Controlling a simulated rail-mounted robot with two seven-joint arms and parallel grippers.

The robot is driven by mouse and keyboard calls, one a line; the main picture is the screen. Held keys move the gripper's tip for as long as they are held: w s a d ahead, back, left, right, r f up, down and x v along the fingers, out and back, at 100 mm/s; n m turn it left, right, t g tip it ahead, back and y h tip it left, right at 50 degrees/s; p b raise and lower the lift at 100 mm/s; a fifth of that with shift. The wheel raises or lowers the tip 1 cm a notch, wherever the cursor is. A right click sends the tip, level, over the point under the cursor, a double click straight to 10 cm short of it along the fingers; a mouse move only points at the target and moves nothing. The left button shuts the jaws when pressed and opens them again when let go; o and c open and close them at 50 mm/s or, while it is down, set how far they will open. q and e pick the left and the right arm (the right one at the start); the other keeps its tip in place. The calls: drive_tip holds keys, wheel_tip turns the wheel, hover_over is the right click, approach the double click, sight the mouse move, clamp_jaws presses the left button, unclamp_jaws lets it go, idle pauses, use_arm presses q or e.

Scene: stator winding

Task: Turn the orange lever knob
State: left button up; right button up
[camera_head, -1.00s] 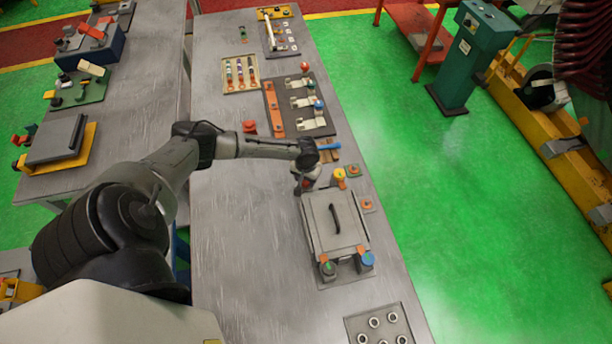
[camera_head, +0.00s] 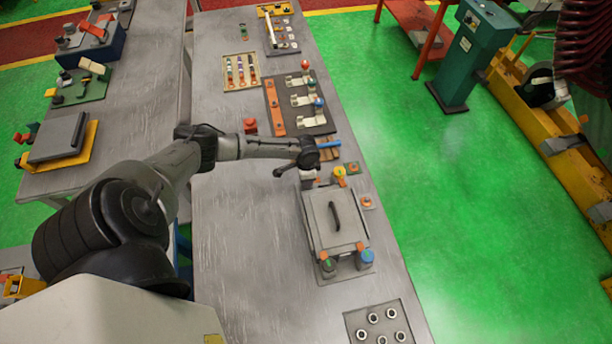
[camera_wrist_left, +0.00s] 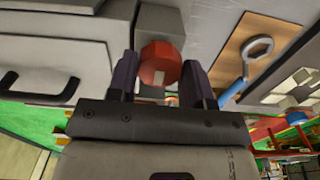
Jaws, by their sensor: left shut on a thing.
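The orange-red faceted knob (camera_wrist_left: 160,62) shows in the left wrist view between the two dark fingers of my left gripper (camera_wrist_left: 160,82). The fingers are shut on it from both sides. In the head view my left gripper (camera_head: 307,176) is at the back left corner of a grey lidded box (camera_head: 347,212), and my wrist hides the knob there. My right gripper is not in view.
The box has a black handle (camera_head: 335,217). The table (camera_head: 245,240) is clear to the left.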

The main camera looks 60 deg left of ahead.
use_arm(q)
drive_tip(key=m, duration=0.4)
drive_tip(key=shift+w+d+r+m+b, duration=0.1)
drive_tip(key=shift+w+m+b, duration=0.05)
drive_tip(key=shift+m+b, duration=0.15)
drive_tip(key=m, duration=0.3)
drive_tip(key=shift+m+b, duration=0.4)
drive_tip(key=m+b, duration=0.1)
drive_tip(key=m, duration=0.4)
drive_tip(key=shift+m+b, duration=0.5)
drive_tip(key=shift+m, duration=0.9)
drive_tip(key=o, duration=0.9)
